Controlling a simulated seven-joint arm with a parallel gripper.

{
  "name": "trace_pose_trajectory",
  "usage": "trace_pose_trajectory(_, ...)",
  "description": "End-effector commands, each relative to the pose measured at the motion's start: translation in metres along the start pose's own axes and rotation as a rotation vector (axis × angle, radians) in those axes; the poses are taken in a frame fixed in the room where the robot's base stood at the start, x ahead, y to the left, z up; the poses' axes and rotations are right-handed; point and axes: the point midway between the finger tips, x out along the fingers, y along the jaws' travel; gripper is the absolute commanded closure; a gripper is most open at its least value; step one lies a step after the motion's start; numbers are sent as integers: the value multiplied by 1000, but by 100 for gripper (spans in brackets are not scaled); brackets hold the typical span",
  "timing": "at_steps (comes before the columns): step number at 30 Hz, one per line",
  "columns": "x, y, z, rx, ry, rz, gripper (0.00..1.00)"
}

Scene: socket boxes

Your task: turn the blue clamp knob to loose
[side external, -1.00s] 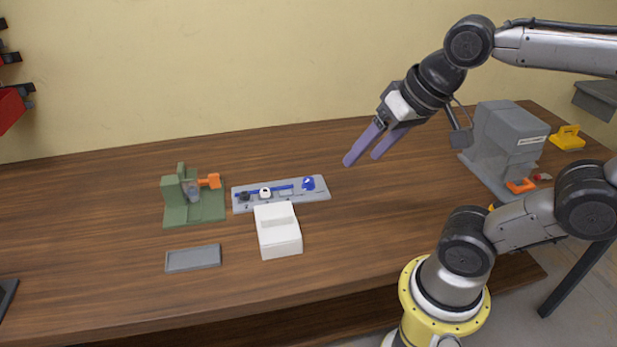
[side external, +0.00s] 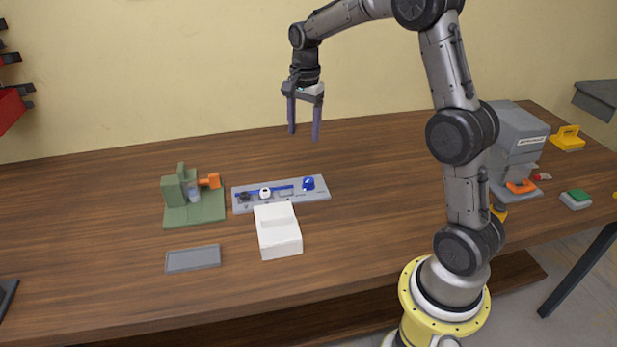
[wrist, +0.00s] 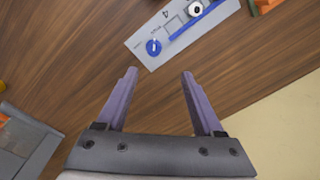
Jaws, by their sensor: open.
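The blue clamp knob (side external: 308,184) sits at the right end of a grey fixture plate (side external: 320,194) on the table. It also shows in the wrist view (wrist: 153,47), at the plate's near end, with small markings beside it that are too small to read. A blue bar (side external: 283,189) and a white round part (side external: 265,191) are on the same plate. My gripper (side external: 304,137) points down, open and empty, above and behind the knob, apart from it. In the wrist view its two fingers (wrist: 158,73) stand apart, with the knob beyond the tips.
A white box (side external: 278,237) stands just in front of the plate. A green fixture with an orange part (side external: 195,205) is to the left, and a grey tray (side external: 193,258) lies front left. A grey machine (side external: 515,140) stands at the right.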

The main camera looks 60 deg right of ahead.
Motion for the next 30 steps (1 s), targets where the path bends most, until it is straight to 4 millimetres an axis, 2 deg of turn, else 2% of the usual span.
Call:
trace_pose_trajectory(1,11,2,-5,12,-9,22,31)
trace_pose_trajectory(6,26,7,-12,31,-19,47,31)
trace_pose_trajectory(11,45,9,-12,29,-20,48,31)
trace_pose_trajectory(24,129,13,-10,28,-20,49,31)
trace_pose_trajectory(30,152,13,-9,28,-19,46,31)
